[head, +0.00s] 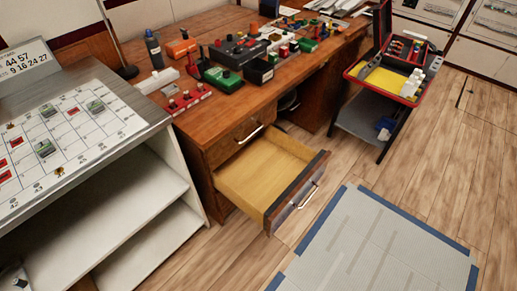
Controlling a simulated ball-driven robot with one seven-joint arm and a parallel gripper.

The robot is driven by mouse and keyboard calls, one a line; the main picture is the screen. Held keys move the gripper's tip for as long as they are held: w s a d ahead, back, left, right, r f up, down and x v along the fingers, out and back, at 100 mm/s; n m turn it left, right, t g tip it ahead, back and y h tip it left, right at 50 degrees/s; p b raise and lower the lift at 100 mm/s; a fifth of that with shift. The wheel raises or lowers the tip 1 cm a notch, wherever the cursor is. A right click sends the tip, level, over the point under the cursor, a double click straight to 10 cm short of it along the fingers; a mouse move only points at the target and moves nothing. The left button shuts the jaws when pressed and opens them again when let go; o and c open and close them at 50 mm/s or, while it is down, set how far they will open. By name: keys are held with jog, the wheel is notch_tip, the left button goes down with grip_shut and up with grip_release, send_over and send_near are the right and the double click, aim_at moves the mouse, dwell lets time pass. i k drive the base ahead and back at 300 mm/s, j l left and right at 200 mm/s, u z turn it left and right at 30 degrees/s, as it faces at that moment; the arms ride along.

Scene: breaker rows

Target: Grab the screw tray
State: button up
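I cannot tell for sure which thing is the screw tray. A small black open-topped box (260,71) on the wooden desk could be it. It stands near the desk's front edge, among several red, green and black control boxes. Its inside is too small to make out. My gripper is not in view, so nothing shows of its state or its place relative to the box.
The wooden desk (222,110) has an open, empty drawer (262,175) jutting out. A grey table with a calendar board (75,135) stands left. An open red toolbox (385,83) sits on a stand at right. A blue-edged mat (375,250) lies on the floor.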

aim_at(182, 105)
jog(key=u, duration=0.3)
jog(key=i+l+u, duration=0.25)
jog(key=u, duration=0.15)
jog(key=i+l+u, duration=0.2)
jog(key=l+u, duration=0.2)
